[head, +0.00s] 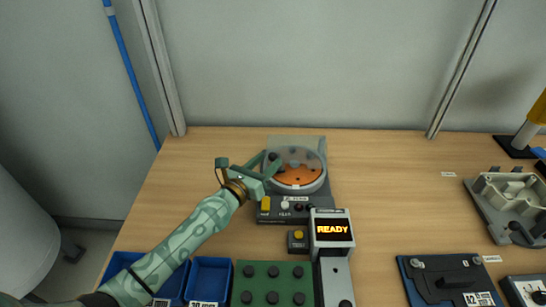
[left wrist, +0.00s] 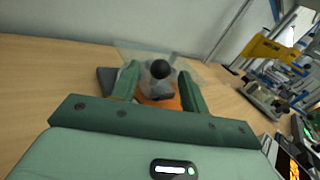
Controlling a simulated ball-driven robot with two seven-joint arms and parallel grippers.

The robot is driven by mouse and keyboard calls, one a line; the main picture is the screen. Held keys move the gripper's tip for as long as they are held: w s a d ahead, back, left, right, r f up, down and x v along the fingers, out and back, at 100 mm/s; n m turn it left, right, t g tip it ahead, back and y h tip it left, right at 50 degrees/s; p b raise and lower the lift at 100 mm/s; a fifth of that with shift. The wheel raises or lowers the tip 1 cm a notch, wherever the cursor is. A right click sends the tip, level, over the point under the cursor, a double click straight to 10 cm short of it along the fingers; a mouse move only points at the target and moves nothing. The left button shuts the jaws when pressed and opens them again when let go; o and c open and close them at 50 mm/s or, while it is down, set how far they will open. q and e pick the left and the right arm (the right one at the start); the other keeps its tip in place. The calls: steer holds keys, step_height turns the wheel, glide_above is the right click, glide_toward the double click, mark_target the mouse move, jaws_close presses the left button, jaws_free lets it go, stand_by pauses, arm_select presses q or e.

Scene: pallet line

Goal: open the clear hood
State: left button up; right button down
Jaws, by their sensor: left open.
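The clear hood (head: 311,158) is a see-through cover over a round orange disc (head: 297,177) on a dark grey station (head: 318,204). The hood looks closed over the disc. A dark round knob (head: 274,158) shows near its left side. My left gripper (head: 275,166) is open at the hood's left side, its fingers near the knob. In the left wrist view the black knob (left wrist: 160,69) stands between the two green fingertips, with the clear hood (left wrist: 190,66) behind it. I cannot tell whether the fingers touch the knob. My right gripper is not in view.
A display reading READY (head: 333,229) stands in front of the station. Blue bins (head: 209,278) and a green block with dark knobs (head: 272,285) are at the front. A grey fixture (head: 515,205) lies at the right. The table's left and middle right are clear.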

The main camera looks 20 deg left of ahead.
mark_target(270, 159)
arm_select(q)
steer(key=shift+b+x, duration=0.3)
steer(key=shift+x, duration=1.55)
steer(key=shift+c, duration=0.4)
